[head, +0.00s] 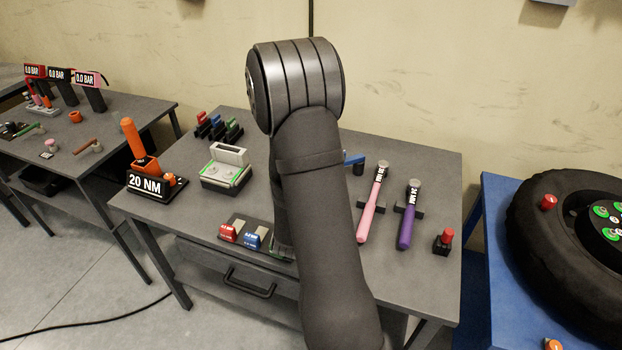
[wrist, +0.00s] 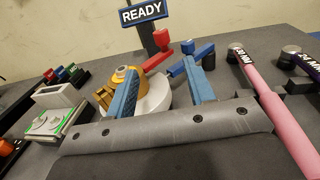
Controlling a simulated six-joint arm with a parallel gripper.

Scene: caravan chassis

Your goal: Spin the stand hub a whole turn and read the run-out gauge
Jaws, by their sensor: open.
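In the wrist view a gold hub (wrist: 128,78) sits on a round white disc (wrist: 155,100), partly hidden behind my left blue finger. My gripper (wrist: 160,66) is open, its two blue fingers apart; the left one overlaps the hub in the picture, and I cannot tell whether it touches. Behind the hub a dark post carries a sign reading "READY" (wrist: 142,12). I cannot tell whether this is the run-out gauge; no number shows on it. In the head view my arm hides the hub, the sign and the gripper.
A red block (wrist: 187,47) and a blue-topped black post (wrist: 192,48) stand right of the hub. Pink (head: 371,205) and purple (head: 408,215) torque wrenches lie farther right. A "20 NM" stand (head: 146,184) is at left, a tyre (head: 545,230) on a blue table at right.

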